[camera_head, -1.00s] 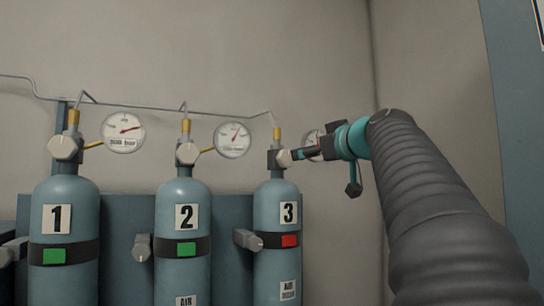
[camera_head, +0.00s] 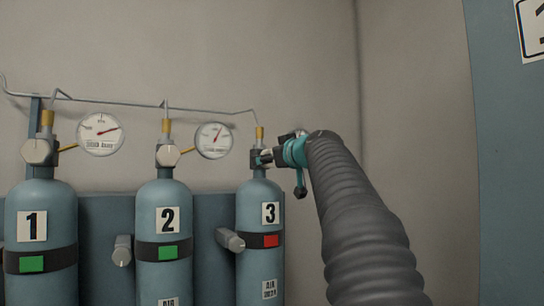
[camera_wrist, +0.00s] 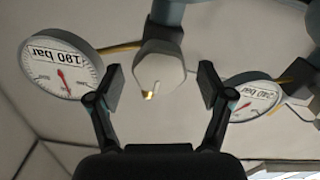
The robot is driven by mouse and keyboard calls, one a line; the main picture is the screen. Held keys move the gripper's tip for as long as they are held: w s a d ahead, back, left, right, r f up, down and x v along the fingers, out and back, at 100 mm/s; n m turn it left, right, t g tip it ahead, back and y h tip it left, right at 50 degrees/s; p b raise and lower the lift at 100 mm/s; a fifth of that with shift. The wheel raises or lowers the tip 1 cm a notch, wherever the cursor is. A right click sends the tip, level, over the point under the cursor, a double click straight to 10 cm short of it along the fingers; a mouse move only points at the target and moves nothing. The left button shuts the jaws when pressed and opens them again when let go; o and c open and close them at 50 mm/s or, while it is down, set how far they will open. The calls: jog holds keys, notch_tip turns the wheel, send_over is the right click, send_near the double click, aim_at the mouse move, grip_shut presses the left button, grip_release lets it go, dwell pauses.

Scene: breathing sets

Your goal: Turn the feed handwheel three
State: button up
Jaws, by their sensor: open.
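The band on cylinder 3 carries a red marker (camera_head: 271,241).
Cylinder 2 (camera_head: 165,220) and cylinder 1 (camera_head: 41,212) stand to the left with green markers. Gauges (camera_head: 213,140) (camera_head: 100,134) and a thin pipe (camera_head: 140,105) run above them. A gauge (camera_wrist: 62,66) reading "180 bar" is left in the wrist view. A blue panel (camera_head: 510,180) stands right.

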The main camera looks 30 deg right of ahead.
jog(key=c, duration=1.2)
jog(key=shift+o, duration=0.2)
jog(key=shift+m, duration=0.4)
